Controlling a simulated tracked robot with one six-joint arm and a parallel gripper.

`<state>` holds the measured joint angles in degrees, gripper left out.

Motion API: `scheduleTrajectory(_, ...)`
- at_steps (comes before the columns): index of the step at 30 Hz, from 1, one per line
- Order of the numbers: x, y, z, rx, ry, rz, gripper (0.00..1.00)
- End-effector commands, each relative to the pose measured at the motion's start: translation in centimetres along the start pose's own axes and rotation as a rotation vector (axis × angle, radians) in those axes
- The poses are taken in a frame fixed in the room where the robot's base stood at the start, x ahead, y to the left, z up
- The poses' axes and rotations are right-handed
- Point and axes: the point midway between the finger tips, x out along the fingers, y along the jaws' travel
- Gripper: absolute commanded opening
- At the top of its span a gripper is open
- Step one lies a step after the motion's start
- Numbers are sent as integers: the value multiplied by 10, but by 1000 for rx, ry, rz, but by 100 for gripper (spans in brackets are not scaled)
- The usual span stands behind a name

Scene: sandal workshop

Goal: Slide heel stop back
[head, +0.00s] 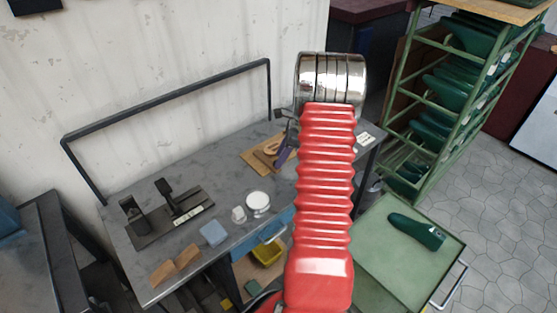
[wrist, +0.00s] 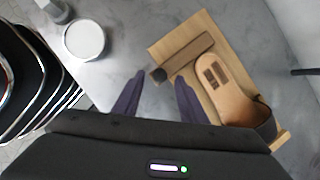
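A light wooden board (wrist: 175,42) lies on the grey bench in the wrist view, and its edge shows in the head view (head: 252,163). On it lies a sandal (wrist: 231,86) with a tan footbed and a dark strap. A brown wooden bar (wrist: 190,56), seemingly the heel stop, lies across the board at the sandal's stamped end. The bar has a dark round end (wrist: 159,75). My gripper (wrist: 159,79) is open, its two purple fingers apart on either side of that dark end in the picture. I cannot tell whether they touch it. In the head view my gripper (head: 284,153) is partly hidden by my arm.
A round white tin (wrist: 85,40) stands left of the board. A blue block (head: 213,233), a white block (head: 239,214), a black fixture (head: 174,219) and wooden pieces (head: 176,266) are farther left. A green cart (head: 385,262) holds a green shoe last (head: 417,232).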

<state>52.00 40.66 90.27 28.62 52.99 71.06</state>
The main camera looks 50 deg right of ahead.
Motion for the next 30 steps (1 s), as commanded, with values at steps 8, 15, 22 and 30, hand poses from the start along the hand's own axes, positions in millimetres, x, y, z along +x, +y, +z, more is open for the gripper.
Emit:
scheduleTrajectory(8,20,0,0,1,0,0,38)
scheduleTrajectory(15,20,0,0,1,0,0,38)
scheduleTrajectory(22,20,0,0,0,0,0,23)
scheduleTrajectory(30,20,0,0,1,0,-1,4)
